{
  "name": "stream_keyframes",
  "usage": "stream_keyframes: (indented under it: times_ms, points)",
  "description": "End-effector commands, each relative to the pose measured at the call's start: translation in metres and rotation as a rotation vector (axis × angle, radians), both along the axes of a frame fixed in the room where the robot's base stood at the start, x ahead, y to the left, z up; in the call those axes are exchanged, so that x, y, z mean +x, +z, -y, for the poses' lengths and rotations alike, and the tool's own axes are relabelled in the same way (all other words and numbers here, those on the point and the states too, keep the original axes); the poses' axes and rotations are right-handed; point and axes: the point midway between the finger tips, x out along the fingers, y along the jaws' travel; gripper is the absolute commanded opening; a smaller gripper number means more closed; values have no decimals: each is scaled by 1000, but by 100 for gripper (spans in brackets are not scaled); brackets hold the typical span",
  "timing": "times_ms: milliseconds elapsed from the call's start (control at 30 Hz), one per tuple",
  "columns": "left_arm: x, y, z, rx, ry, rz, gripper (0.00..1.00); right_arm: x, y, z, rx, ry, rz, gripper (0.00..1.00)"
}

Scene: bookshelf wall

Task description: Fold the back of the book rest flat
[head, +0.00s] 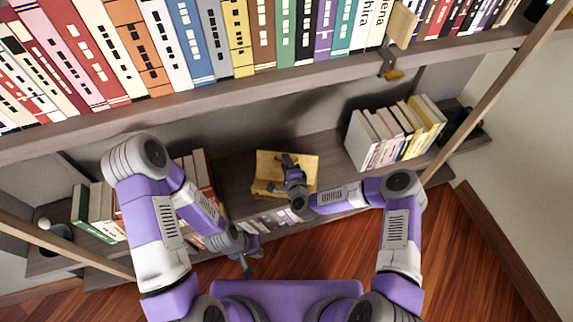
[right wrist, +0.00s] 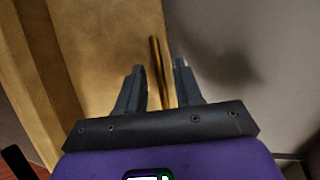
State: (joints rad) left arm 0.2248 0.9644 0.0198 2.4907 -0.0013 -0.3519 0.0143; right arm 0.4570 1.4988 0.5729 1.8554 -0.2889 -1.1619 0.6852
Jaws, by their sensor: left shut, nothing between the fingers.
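The book rest (head: 305,162) is light wood and stands on the lower shelf. My right gripper (head: 288,160) is over it in the head view and covers its middle. In the right wrist view my right gripper (right wrist: 160,68) is open, with a thin wooden edge (right wrist: 157,60) showing between its fingers; I cannot tell whether they touch it. A broad wooden panel (right wrist: 85,60) lies to the left of the fingers. The angle of the back is hard to tell. My left gripper (head: 248,268) is shut and empty, low in front of the shelf, apart from the rest.
Books with pale and yellow spines (head: 395,130) stand right of the rest. More books (head: 92,212) stand left, partly behind my left arm. An upper shelf (head: 270,90) full of books overhangs. A wooden block (head: 402,25) stands among them. Bare shelf (head: 232,180) shows beside the rest.

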Motion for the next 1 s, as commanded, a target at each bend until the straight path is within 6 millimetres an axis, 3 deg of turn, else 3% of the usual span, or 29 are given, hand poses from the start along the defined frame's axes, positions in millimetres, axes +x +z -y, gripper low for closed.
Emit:
stream_keyframes:
  times_ms: [67, 300, 1000]
  points:
    - [0, 0, 0, 0, 0, 0, 0, 0, 0, 0, 0, 0, 0, 35]
    - [0, 0, 0, 0, 0, 0, 0, 0, 0, 0, 0, 0, 0, 0]
    - [0, 0, 0, 0, 0, 0, 0, 0, 0, 0, -1, 0, 0, 0]
